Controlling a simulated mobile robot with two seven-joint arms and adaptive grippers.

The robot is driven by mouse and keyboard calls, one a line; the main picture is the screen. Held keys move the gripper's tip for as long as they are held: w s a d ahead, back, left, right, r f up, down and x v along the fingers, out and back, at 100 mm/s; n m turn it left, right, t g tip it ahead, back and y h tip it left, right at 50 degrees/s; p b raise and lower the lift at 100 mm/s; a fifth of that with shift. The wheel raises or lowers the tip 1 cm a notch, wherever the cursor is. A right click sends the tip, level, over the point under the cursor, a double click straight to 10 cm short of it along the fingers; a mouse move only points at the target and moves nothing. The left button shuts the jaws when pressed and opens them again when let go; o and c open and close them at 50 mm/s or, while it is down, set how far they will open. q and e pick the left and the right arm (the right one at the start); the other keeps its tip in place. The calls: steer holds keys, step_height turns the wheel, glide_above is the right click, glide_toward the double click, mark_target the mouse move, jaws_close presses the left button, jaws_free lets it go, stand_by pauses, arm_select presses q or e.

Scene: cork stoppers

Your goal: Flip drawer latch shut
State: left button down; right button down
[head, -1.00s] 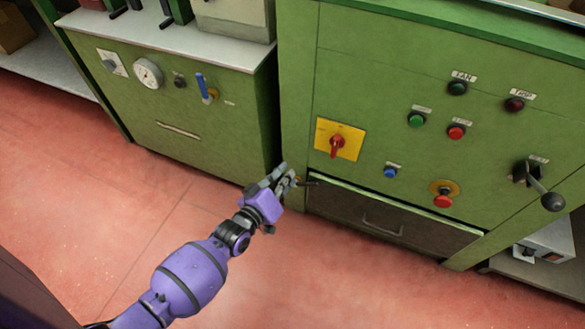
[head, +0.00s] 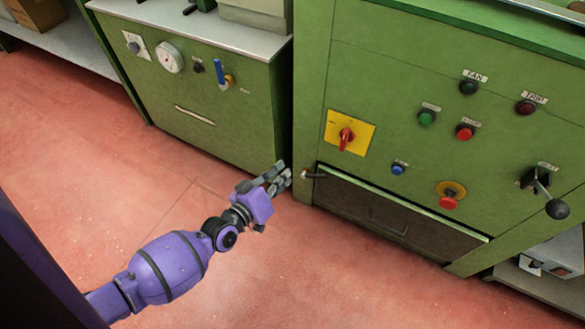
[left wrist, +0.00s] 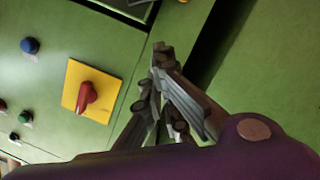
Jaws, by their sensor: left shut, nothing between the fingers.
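The drawer (head: 400,222) sits low in the green cabinet, with a dark front and a bar handle; its front looks flush. The latch (head: 315,175) is a small dark lever at the drawer's upper left corner. It lies roughly level and points right, its tip across the drawer's edge. My left gripper (head: 282,176) is just left of the latch, apart from it, shut and empty. In the left wrist view its fingers (left wrist: 162,72) come together before the green cabinet; I cannot clearly make out the latch there. My right gripper is not in view.
Above the drawer are a red rotary switch on a yellow plate (head: 350,131), several buttons and a black-knobbed lever (head: 545,190). A lower green cabinet (head: 205,95) with a gauge stands left, past a narrow gap. The red floor (head: 330,275) in front is clear.

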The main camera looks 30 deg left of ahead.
arm_select(q)
steer(key=b, duration=0.3)
glide_above(314, 175)
steer(key=s+a, duration=0.1)
steer(key=a, duration=0.3)
step_height(314, 175, down, 2)
steer(key=shift+s+a+f, duration=0.1)
steer(key=shift+s+a, duration=0.05)
steer(key=shift+s+d+f+b, duration=0.2)
steer(key=shift+d+f, duration=0.2)
steer(key=shift+f, duration=0.15)
steer(key=shift+s+d+f+b, duration=0.1)
steer(key=shift+d+f+b, duration=0.1)
steer(key=shift+d+f, duration=0.5)
steer(key=shift+f, duration=0.15)
